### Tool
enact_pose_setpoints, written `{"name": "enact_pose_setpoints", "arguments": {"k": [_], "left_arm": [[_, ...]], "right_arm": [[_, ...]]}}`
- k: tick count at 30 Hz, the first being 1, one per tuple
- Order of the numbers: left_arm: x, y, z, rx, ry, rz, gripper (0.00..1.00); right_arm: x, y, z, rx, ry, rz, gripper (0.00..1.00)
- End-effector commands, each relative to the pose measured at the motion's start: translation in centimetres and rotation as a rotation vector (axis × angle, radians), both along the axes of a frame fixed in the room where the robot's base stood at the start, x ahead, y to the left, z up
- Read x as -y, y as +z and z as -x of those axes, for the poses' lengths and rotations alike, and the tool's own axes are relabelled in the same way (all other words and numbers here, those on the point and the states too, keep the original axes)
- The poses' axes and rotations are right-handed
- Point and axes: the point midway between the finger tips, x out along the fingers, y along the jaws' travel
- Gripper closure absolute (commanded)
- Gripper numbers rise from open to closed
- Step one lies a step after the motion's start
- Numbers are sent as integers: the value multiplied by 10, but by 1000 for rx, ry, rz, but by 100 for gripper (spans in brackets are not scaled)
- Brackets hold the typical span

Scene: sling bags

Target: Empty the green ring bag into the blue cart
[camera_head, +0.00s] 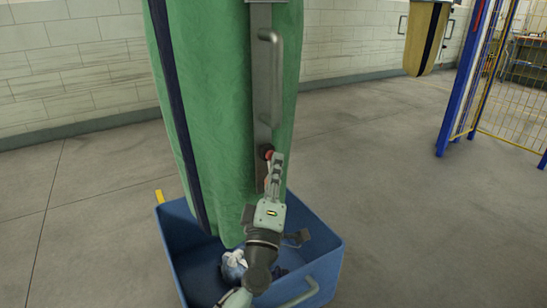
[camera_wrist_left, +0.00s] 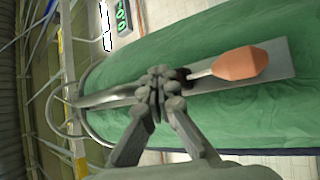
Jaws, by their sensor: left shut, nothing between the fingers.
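The green ring bag (camera_head: 215,90) hangs upright with a dark blue stripe down its left side. A metal plate (camera_head: 262,100) runs down its front, with a grey bar handle and a red knob (camera_head: 267,153) low on it. The knob is orange-red on a short stem in the left wrist view (camera_wrist_left: 240,63). My left gripper (camera_head: 273,160) is shut and empty, its fingertips close to the knob's stem; I cannot tell if they touch. They also show in the wrist view (camera_wrist_left: 160,78). The blue cart (camera_head: 325,262) stands under the bag. My right gripper is out of view.
A crumpled bluish-white bundle (camera_head: 233,266) lies in the cart, partly hidden by my left arm. A yellow bag (camera_head: 427,38) hangs at the back right. A blue post with yellow mesh fencing (camera_head: 462,95) stands at the right. The floor right of the cart is clear.

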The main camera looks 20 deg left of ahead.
Motion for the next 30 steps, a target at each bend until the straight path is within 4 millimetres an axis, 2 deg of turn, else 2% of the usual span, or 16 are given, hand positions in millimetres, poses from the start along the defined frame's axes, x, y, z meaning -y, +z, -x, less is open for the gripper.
{"name": "enact_pose_setpoints", "arguments": {"k": [9, 20, 30], "left_arm": [[12, 1, 11, 0, 2, 2, 100], [15, 0, 12, 0, 1, 2, 100], [39, 1, 31, -1, 1, 3, 100]], "right_arm": [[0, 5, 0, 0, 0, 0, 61], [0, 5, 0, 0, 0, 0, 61], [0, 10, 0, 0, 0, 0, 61]]}}
